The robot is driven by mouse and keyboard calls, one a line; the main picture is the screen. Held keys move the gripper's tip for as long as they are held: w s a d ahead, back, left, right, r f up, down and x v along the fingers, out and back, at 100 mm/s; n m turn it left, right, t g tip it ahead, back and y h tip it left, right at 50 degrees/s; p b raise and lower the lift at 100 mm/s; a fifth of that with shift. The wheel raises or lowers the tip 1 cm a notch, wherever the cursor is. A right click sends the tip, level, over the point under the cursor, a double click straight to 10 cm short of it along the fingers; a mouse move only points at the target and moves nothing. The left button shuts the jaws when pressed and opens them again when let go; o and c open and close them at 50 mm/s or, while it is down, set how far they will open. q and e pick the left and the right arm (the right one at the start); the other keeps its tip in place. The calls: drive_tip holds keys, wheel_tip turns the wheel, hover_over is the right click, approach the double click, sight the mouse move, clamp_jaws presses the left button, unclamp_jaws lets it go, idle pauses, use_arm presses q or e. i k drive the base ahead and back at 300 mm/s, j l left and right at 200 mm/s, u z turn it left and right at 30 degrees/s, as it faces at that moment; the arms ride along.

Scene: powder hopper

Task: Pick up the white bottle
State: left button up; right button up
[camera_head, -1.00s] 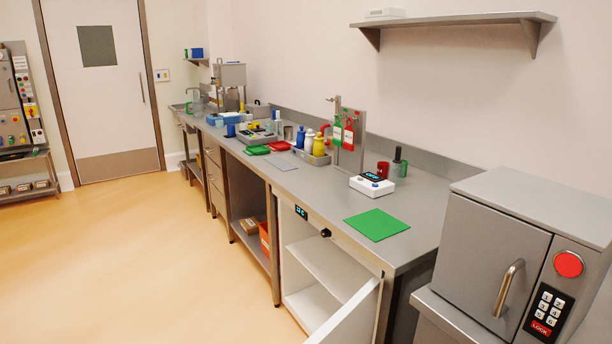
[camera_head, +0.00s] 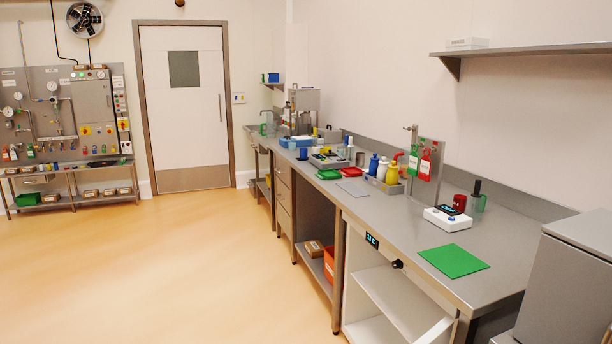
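The white bottle (camera_head: 382,169) stands upright on the long steel counter (camera_head: 405,225). It is in a small grey tray (camera_head: 383,187) with a blue bottle (camera_head: 373,165) on its left and a yellow bottle (camera_head: 392,174) on its right. It is small in the picture, and its lower part is hidden by the tray's front wall. Neither of my grippers is in the head view.
A green mat (camera_head: 453,261) and a white scale (camera_head: 447,218) are on the near counter. A steel post with green and red tags (camera_head: 426,166) stands right of the bottles. An open cabinet (camera_head: 400,298) is below. The floor (camera_head: 190,270) at left is clear.

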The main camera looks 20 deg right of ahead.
sight(382, 170)
drive_tip(key=u, duration=2.15)
drive_tip(key=i+j+z, duration=0.15)
drive_tip(key=i, duration=0.25)
drive_tip(key=i+l+z, duration=0.1)
drive_tip(key=i+z, duration=0.55)
drive_tip(key=z, duration=0.15)
drive_tip(key=i+z, duration=0.35)
drive_tip(key=i+l+z, duration=0.15)
drive_tip(key=i+z, duration=0.45)
drive_tip(key=z, duration=0.15)
drive_tip(key=i+z, duration=0.6)
drive_tip(key=z, duration=0.2)
drive_tip(key=i+z, duration=0.2)
drive_tip(key=z, duration=0.15)
drive_tip(key=i+z, duration=0.2)
drive_tip(key=z, duration=0.2)
drive_tip(key=i+z, duration=0.3)
drive_tip(key=i, duration=0.15)
drive_tip(key=z, duration=0.25)
